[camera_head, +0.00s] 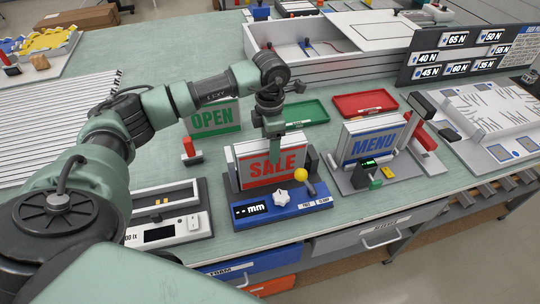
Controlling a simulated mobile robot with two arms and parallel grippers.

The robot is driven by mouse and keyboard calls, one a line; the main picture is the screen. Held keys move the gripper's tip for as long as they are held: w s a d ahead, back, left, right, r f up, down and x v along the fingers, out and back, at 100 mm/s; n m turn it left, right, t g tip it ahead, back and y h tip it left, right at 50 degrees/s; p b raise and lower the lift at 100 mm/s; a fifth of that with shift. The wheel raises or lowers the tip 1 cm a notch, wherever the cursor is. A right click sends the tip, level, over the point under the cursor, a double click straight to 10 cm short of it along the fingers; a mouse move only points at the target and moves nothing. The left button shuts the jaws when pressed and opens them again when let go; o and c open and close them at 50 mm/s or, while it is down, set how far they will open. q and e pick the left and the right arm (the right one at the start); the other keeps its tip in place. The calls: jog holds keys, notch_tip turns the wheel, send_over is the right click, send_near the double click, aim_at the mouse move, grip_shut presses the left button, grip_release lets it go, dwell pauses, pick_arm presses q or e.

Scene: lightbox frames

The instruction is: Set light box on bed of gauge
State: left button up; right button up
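The SALE light box (252,171), a white panel with red lettering, stands upright at the bed of the blue gauge (248,212), between dark side posts. The gauge display reads "-- mm". My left gripper (274,155) points down at the top edge of the SALE box, with a finger in front of its face. The other finger is hidden, so its grip is unclear. The OPEN light box (212,118), green, stands behind on the table. The MENU light box (372,143), blue, stands in another device to the right. My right gripper is out of view.
A green tray (306,113) and a red tray (365,104) lie behind. A red-handled item (189,148) stands left of the SALE box. A grey scale-like device (165,220) sits left of the gauge. The table's front edge is close to the gauge.

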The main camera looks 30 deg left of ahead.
pick_arm(q)
notch_tip(320, 180, up, 6)
jog(key=shift+r+b, duration=0.2)
jog(key=shift+b, duration=0.75)
jog(key=shift+r, duration=0.7)
